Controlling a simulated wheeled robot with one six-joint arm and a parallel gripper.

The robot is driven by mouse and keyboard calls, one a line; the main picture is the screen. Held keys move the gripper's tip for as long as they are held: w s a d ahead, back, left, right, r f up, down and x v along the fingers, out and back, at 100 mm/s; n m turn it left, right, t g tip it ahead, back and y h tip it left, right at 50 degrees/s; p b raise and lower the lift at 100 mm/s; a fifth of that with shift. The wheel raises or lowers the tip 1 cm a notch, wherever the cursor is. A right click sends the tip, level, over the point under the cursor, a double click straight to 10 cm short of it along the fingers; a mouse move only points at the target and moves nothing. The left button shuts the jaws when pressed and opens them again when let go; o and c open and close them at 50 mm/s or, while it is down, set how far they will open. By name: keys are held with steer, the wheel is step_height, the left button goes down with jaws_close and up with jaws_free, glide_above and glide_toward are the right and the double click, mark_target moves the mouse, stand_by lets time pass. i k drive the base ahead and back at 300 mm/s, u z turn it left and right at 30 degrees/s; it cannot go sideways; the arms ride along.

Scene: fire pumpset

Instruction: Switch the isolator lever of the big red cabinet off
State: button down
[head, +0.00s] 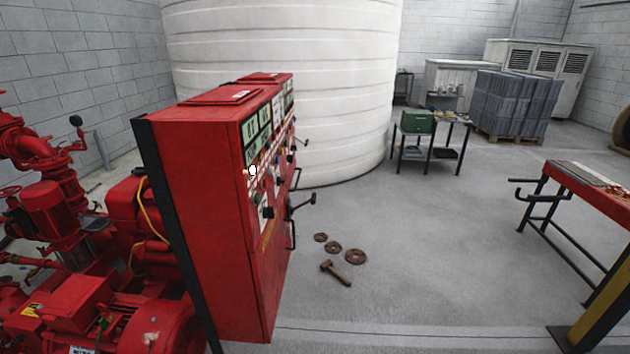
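The big red cabinet (215,215) stands left of the middle in the head view. I see it from its side, and its front panel with labels, lights and knobs faces right at a steep angle. A black lever (301,204) sticks out to the right from its front, about halfway up. A second black lever (301,143) sticks out farther back and higher up. I cannot tell from this angle whether either lever is at on or off. My gripper is not in view.
Red pumps and pipes (60,250) crowd the left. A hammer (337,273) and rusty rings (355,257) lie on the floor right of the cabinet. A white tank (340,90) stands behind. A red-topped bench (590,185) is at right. The middle floor is otherwise clear.

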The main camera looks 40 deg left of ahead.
mark_target(312, 200)
steer(key=u, duration=0.65)
steer(key=i, duration=1.15)
steer(key=u, duration=1.7)
steer(key=i, duration=0.95)
steer(key=u, duration=0.15)
